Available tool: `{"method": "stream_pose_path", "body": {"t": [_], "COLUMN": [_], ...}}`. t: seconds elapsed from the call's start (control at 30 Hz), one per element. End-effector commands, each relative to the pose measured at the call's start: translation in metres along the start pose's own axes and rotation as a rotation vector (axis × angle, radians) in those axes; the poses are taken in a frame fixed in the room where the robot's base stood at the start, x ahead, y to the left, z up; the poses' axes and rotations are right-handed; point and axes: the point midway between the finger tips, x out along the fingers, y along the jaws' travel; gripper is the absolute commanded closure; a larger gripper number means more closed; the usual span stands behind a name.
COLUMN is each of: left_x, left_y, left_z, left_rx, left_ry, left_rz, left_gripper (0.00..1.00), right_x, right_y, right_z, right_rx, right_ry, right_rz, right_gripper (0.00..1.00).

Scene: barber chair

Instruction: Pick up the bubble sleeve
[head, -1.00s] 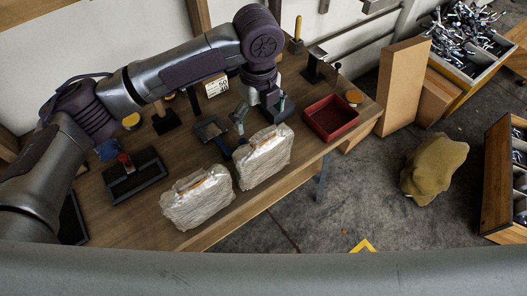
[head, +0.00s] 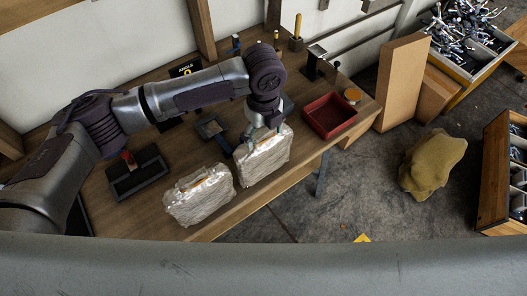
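Two bubble-wrapped, whitish translucent sleeves with orange-brown marks near their tops stand side by side at the table's front edge. One is the left sleeve (head: 200,196); the other is the right sleeve (head: 264,158). My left gripper (head: 262,138) points down at the top of the right sleeve, its fingers apart near the upper edge. The fingers partly cover that edge, and I cannot tell whether they touch it. My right gripper is not in view.
The wooden table (head: 240,208) also holds a red tray (head: 331,115), a black tray (head: 138,173) and a small dark square tray (head: 211,127). A tan sack (head: 433,163) lies on the floor.

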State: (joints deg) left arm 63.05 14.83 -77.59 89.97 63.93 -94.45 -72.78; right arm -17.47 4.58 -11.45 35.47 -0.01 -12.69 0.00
Motion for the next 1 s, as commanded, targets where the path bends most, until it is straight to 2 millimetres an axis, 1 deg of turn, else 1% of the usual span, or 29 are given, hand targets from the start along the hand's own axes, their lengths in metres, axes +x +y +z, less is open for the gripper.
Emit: {"method": "stream_pose_path", "body": {"t": [0.03, 0.13, 0.4, 0.57, 0.67, 0.77, 1.0], "left_x": [0.000, 0.000, -0.001, -0.008, -0.018, -0.034, -0.081], "left_y": [0.000, 0.000, 0.000, -0.001, -0.001, -0.001, -0.001], "left_z": [0.000, 0.000, 0.000, 0.001, 0.000, 0.001, 0.001], "left_rx": [0.000, 0.000, 0.000, 0.000, 0.001, 0.000, 0.000], "left_ry": [0.000, 0.000, 0.000, -0.001, -0.001, -0.003, -0.003], "left_rz": [0.000, 0.000, 0.000, -0.001, -0.003, -0.004, -0.003], "left_gripper": [0.37, 0.53, 0.55, 0.55, 0.55, 0.55, 0.55], "right_x": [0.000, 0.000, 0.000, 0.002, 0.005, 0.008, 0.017], "right_y": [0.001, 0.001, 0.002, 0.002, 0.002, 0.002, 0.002], "right_z": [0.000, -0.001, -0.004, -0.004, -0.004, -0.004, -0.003], "right_rx": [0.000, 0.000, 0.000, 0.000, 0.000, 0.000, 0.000], "right_ry": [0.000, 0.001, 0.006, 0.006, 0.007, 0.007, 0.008], "right_rz": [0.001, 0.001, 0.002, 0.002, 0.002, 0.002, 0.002], "right_gripper": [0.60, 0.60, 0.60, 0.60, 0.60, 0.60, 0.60]}}
